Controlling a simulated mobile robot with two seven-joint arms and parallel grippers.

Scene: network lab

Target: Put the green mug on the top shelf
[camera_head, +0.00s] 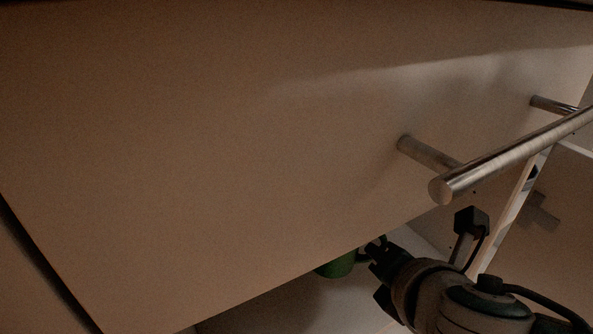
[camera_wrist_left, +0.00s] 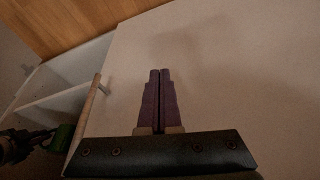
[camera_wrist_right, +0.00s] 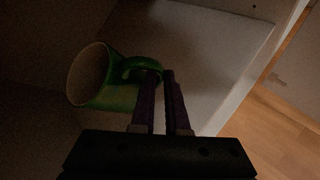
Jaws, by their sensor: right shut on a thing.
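The green mug (camera_head: 338,265) shows in the head view just below the edge of a large door panel, which hides part of it. My right gripper (camera_head: 371,249) is beside it. In the right wrist view the mug (camera_wrist_right: 112,82) is tilted, its open mouth to the left, and my right gripper (camera_wrist_right: 160,76) is shut on its handle. A pale shelf board (camera_wrist_right: 225,42) lies behind the mug; I cannot tell whether they touch. My left gripper (camera_wrist_left: 160,73) is shut and empty in front of the panel. The mug (camera_wrist_left: 62,138) also shows at the left of that view.
The door panel (camera_head: 220,130) with its metal bar handle (camera_head: 510,155) fills most of the head view, close to my right arm. The left wrist view shows open white cabinet compartments (camera_wrist_left: 62,72) beside the panel. A wooden surface (camera_wrist_right: 275,110) shows at right in the right wrist view.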

